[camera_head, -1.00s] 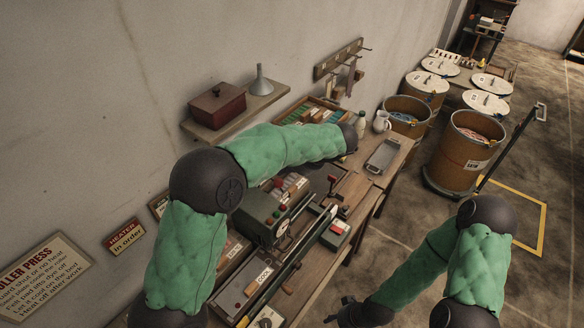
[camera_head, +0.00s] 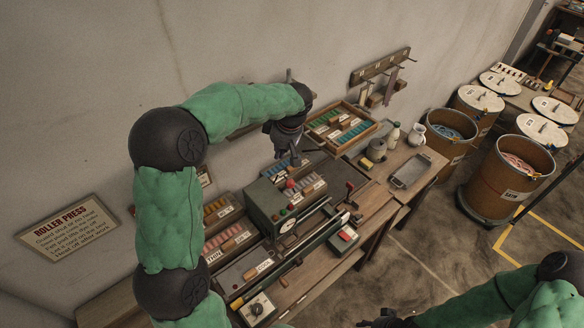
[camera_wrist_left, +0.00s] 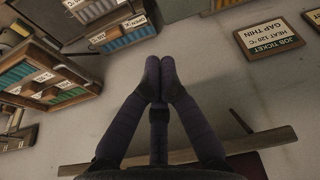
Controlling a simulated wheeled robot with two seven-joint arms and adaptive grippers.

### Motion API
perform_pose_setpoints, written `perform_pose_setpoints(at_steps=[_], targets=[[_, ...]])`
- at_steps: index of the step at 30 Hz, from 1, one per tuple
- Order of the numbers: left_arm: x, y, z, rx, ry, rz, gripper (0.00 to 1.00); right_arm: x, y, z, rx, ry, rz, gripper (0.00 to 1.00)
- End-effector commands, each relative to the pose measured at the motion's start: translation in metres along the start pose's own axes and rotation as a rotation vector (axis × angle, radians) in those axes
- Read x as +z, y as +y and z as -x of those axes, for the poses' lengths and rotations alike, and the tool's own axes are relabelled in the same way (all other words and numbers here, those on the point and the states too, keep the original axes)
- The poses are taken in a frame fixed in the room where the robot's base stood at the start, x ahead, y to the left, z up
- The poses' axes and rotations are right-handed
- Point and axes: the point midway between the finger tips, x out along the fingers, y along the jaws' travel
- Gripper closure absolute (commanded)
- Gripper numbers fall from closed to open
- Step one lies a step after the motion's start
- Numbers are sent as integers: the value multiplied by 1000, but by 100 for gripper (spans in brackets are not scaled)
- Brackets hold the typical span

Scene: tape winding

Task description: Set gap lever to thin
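The roller press (camera_head: 262,207) stands on the bench, a dark green-grey box with red and green buttons. A red-knobbed lever (camera_head: 291,184) stands at its top, and another dark lever (camera_head: 349,190) with a red knob is to its right. I cannot tell which is the gap lever. My left gripper (camera_head: 290,152) hangs above the back of the press, apart from the levers. In the left wrist view its fingertips (camera_wrist_left: 160,66) meet with nothing between them. My right gripper (camera_head: 388,321) is partly visible at the bottom edge; its fingers are unclear.
A job ticket (camera_wrist_left: 269,36) in the left wrist view reads heat 120 °C, gap thin. A wooden tray (camera_head: 373,128) of coloured strips lies behind. A grey tray (camera_head: 410,172) and white jug (camera_head: 416,134) stand right. Drums (camera_head: 510,170) stand beyond the bench.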

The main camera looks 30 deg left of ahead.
Motion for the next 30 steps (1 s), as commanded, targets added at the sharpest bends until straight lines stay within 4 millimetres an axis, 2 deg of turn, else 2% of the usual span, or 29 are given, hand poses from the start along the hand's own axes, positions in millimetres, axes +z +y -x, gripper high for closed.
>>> perform_pose_setpoints(at_steps=[5, 19, 24, 30], targets=[[0, -1, -18, -5, -1, 3, 100, 0, -1, 3, 0, -1, 0, 54], [1, -1, -102, -5, -2, -1, 100, 1, -7, 19, 0, 0, 0, 54], [25, 0, -88, -1, -1, -5, 100, 1, -10, 28, 0, 0, 0, 54], [37, 0, -85, -1, -1, -2, 100, 1, -11, 31, 0, 0, 0, 54]])
